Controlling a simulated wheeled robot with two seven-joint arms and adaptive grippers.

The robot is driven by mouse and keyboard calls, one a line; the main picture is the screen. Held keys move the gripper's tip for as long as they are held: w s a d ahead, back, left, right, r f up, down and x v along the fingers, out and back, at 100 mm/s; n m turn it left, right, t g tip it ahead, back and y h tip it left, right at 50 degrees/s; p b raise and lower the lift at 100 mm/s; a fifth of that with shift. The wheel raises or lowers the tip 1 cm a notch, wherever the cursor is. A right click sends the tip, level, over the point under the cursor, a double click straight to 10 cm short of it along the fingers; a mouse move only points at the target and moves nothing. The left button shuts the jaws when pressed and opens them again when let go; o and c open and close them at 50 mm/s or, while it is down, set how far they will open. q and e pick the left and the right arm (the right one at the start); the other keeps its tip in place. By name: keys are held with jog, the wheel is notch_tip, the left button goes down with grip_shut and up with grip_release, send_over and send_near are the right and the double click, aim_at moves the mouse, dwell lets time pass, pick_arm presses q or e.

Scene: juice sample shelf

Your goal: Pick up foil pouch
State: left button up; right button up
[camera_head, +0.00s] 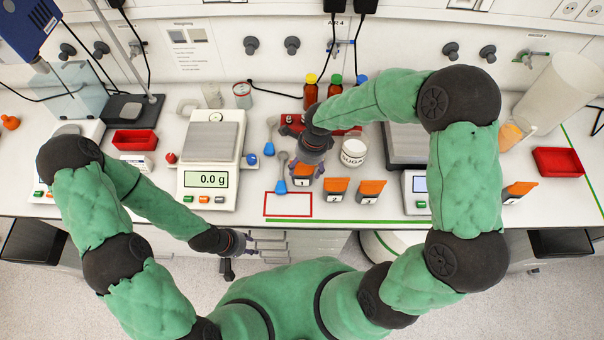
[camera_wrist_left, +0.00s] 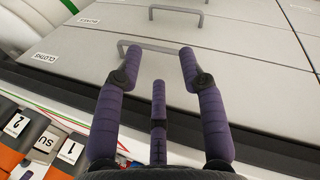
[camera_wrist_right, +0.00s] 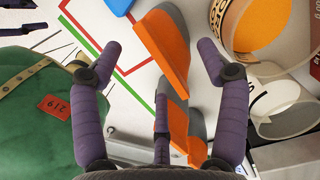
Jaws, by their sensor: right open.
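Several numbered orange-and-grey packs, which look like the foil pouches, stand near the front of the bench. My right gripper (camera_head: 303,160) is open and points down just above and behind pack 1. In the right wrist view one orange pack (camera_wrist_right: 170,52) shows between the open fingers (camera_wrist_right: 160,48); I cannot tell whether they touch it. Another orange pack (camera_wrist_right: 178,125) is partly hidden behind my finger. My left gripper (camera_wrist_left: 162,70) is open and empty, facing the drawer fronts below the bench.
A red outlined square (camera_head: 288,204) and blue-handled spoons (camera_head: 281,187) lie left of the packs. A white sugar tub (camera_head: 354,152) stands behind them. A scale (camera_head: 210,180) reading 0.0 g stands left; brown bottles (camera_head: 310,92) stand at the back.

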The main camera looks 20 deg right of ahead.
aim_at(303, 169)
jog(key=shift+w+a+f, duration=0.1)
jog(key=shift+a+f, duration=0.05)
jog(key=shift+f, duration=0.7)
jog(key=shift+w+a+f, duration=0.1)
jog(key=shift+w+f, duration=0.05)
jog(key=shift+f, duration=0.7)
jog(key=shift+w+a+f, duration=0.1)
jog(key=shift+a+f, duration=0.05)
jog(key=shift+f, duration=0.7)
jog(key=shift+c, duration=0.3)
jog(key=c, duration=1.4)
